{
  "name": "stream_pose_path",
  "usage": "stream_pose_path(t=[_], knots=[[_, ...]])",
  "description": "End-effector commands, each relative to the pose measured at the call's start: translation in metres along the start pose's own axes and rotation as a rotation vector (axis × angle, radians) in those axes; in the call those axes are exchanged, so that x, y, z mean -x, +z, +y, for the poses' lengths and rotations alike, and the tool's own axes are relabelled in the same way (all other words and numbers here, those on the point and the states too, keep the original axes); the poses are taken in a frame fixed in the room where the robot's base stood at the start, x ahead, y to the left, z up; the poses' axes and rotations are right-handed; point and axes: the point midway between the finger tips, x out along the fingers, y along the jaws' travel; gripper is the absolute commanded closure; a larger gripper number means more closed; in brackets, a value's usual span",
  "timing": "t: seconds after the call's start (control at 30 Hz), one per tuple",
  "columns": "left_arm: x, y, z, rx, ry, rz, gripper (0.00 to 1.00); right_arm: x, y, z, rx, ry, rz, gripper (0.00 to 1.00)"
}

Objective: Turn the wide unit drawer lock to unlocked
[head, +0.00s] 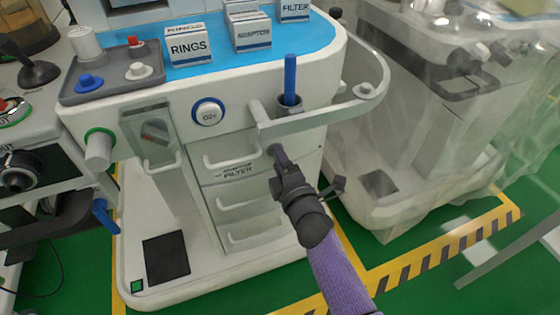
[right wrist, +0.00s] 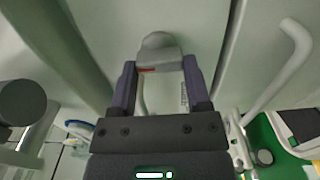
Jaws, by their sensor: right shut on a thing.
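My right gripper (head: 277,150) reaches up to the upper right front of the wide white unit (head: 240,280), beside its drawers (head: 229,158). In the right wrist view, the gripper's dark fingers (right wrist: 160,85) stand on either side of a grey lock knob (right wrist: 159,45) with a red mark below it. The gripper is shut on this knob. The knob is hidden behind the gripper in the head view, and its exact turn is hard to tell. My left gripper is not in view.
A curved white rail (head: 325,120) and a cup (head: 290,107) with a blue stick stand just above my right gripper. Boxes (head: 189,49) stand on the blue top. A plastic-covered cart (head: 430,130) is at the right. Green floor is free at the front.

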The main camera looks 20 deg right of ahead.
Motion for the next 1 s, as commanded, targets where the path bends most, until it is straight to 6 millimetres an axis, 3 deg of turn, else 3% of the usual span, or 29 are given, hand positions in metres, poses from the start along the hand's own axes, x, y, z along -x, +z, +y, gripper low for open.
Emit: stream_pose_path(t=[0.47, 0.5, 0.63, 0.9, 1.0], knots=[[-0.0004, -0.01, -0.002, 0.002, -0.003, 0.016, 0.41, 0.0003, -0.0001, -0.001, 0.014, -0.003, 0.0, 0.97], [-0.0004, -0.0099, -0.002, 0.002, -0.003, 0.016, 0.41, 0.0003, -0.0001, -0.001, 0.013, -0.003, 0.0, 0.32], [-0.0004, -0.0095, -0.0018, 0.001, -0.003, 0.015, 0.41, 0.0002, -0.0001, -0.0008, 0.013, -0.002, 0.0, 0.05], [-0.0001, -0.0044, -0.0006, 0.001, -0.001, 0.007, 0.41, 0.0005, 0.0, -0.0002, 0.011, -0.001, 0.0, 0.03], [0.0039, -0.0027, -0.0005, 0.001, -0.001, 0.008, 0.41, 0.0091, -0.0001, 0.0011, 0.01, -0.001, 0.0, 0.03]])
